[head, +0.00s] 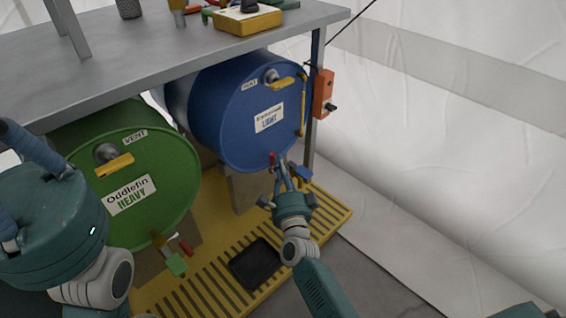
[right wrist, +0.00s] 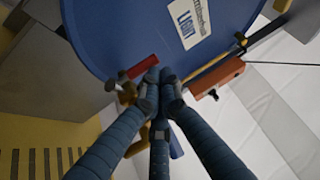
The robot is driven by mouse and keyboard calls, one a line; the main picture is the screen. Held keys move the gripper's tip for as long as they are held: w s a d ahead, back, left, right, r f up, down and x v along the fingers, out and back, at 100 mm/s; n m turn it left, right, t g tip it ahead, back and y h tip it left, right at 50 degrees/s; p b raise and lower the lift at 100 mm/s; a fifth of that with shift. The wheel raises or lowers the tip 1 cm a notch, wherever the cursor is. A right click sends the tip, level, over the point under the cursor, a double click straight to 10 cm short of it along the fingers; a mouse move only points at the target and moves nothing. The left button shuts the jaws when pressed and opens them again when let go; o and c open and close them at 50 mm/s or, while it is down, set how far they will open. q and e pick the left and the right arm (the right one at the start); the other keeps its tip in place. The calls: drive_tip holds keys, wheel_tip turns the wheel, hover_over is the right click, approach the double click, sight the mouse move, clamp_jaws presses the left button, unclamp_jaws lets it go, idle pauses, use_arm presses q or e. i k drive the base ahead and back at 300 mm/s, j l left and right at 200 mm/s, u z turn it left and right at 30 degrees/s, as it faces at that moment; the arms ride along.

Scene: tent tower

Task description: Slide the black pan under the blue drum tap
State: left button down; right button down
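The black pan (head: 256,264) lies flat on the yellow slatted stand, in front of the drums. The blue drum (head: 225,125) lies on its side under the shelf, its round end facing me. Its tap shows in the right wrist view as a brass body (right wrist: 128,93) with a red lever (right wrist: 139,66) at the drum's lower rim. My right gripper (head: 282,168) is at this tap, above and behind the pan. Its fingertips are together beside the red lever; I cannot tell if they touch it. My left arm shows at the left; its gripper is out of view.
The green drum (head: 150,195) stands left of the blue one, with its own tap (head: 176,262) low in front. A grey shelf (head: 150,45) runs above both. An orange box (head: 323,93) is on the right post. The yellow stand (head: 200,290) has slats around the pan.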

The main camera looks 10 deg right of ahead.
sight(256, 264)
drive_tip(key=k+l, duration=0.4)
drive_tip(key=k, duration=0.15)
drive_tip(key=k+l, duration=0.4)
drive_tip(key=k, duration=0.2)
